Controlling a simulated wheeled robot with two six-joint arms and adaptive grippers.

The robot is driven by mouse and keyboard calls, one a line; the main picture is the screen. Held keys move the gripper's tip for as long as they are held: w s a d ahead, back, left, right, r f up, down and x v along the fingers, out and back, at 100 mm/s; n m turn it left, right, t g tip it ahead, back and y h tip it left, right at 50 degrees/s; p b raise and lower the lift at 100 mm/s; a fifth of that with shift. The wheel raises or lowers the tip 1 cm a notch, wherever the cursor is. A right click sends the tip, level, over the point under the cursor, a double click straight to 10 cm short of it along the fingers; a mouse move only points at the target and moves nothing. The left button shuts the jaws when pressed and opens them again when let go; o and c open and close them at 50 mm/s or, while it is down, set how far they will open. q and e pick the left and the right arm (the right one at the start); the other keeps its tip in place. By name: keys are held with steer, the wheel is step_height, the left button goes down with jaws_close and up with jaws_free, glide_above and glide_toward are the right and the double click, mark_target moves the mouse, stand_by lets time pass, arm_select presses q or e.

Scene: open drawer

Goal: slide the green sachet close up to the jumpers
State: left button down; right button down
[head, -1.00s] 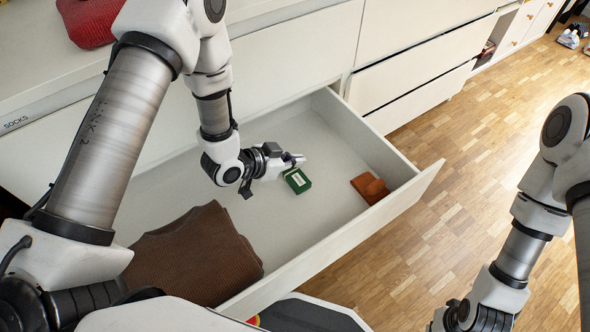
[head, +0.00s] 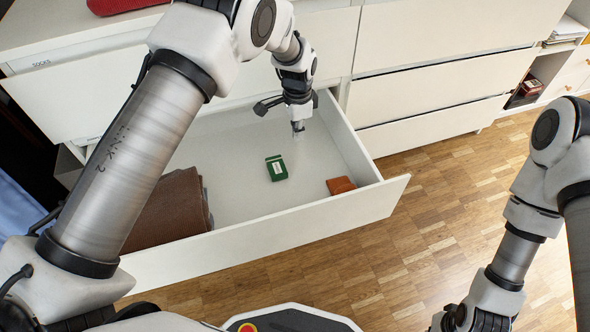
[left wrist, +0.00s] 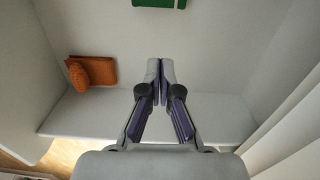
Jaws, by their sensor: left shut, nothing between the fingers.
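The green sachet (head: 277,168), with a pale label, lies on the drawer floor, apart from the jumpers. It shows at the top edge of the left wrist view (left wrist: 160,3), partly cut off. The jumpers (head: 172,210) are a brown folded pile at the drawer's left end, partly hidden by my left arm. My left gripper (head: 298,130) is shut and empty, pointing down inside the drawer, behind and right of the sachet and not touching it. Its closed fingers (left wrist: 159,80) show in the left wrist view. My right arm enters at the right; its gripper is out of frame.
A rust-orange folded item (head: 341,185) lies near the drawer's front right corner, also seen in the left wrist view (left wrist: 92,70). The drawer's front wall (head: 270,225) bounds the near side. The floor between sachet and jumpers is clear. A red item (head: 122,5) is on the dresser top.

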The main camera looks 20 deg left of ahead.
mark_target(290, 167)
arm_select(q)
steer(key=f+b, duration=0.1)
steer(key=f, duration=0.2)
steer(key=d+f+b, duration=0.1)
steer(key=f+b, duration=0.1)
steer(key=f, duration=0.2)
steer(key=f+b, duration=0.2)
steer(key=f, duration=0.2)
steer(key=shift+w+d+f, duration=0.2)
steer(key=shift+d+f, duration=0.05)
steer(key=a, duration=0.1)
steer(key=s+a, duration=0.1)
steer(key=s+a+b, duration=0.1)
steer(key=shift+r, duration=0.3)
steer(key=shift+s+a, duration=0.15)
steer(key=shift+a, duration=0.05)
steer(key=shift+r, duration=0.1)
